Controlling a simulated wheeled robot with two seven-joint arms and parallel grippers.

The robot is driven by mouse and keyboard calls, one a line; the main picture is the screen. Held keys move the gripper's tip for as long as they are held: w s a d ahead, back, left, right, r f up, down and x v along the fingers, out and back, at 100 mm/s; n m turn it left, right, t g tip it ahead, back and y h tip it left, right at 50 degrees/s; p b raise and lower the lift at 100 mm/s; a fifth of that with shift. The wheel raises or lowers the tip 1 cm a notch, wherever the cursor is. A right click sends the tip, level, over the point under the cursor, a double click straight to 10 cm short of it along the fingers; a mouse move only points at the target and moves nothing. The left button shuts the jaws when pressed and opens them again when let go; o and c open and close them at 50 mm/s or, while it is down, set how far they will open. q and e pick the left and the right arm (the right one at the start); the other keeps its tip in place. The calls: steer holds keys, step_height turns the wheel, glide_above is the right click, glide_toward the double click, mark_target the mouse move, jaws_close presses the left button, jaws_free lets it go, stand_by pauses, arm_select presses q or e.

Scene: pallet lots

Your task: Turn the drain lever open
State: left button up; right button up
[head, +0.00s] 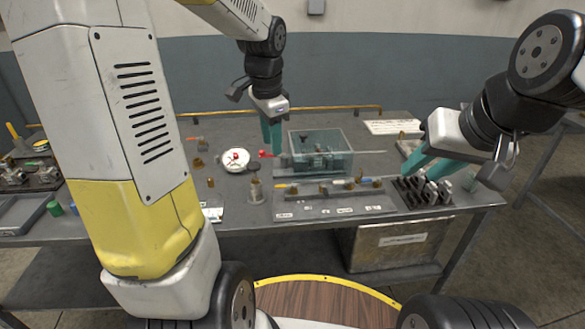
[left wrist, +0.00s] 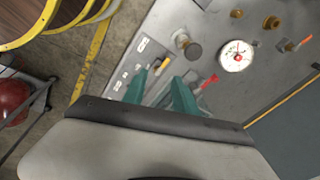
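A red-handled lever (head: 266,154) sticks out at the left end of a clear teal-tinted box (head: 338,142) on the workbench; it looks like the drain lever, though no label is readable. In the left wrist view the red handle (left wrist: 208,82) lies just beyond the right finger. My left gripper (head: 271,135) points down behind and above the handle, its teal fingers apart (left wrist: 160,90) with nothing seen between them. Whether a finger touches the lever cannot be told. My right gripper (head: 428,167) has its fingers apart above a black slotted tray.
A white round gauge (head: 235,160) lies left of the lever, with brass fittings (head: 255,190) nearby. A labelled strip (head: 310,212) with several valves lies in front of the box. The black tray (head: 408,200) of fittings stands at right.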

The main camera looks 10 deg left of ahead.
mark_target(286, 186)
arm_select(q)
steer(key=w+f+m, duration=0.1)
steer(key=w+f, duration=0.1)
steer(key=f, duration=0.3)
steer(key=w+f+m+g, duration=0.1)
steer(key=w+f+m, duration=0.1)
steer(key=f, duration=0.4)
steer(key=w+f+m, duration=0.1)
steer(key=w+f, duration=0.1)
steer(key=f, duration=0.4)
steer(key=shift+w+d+g, duration=0.15)
steer(key=shift+g, duration=0.25)
jaws_close()
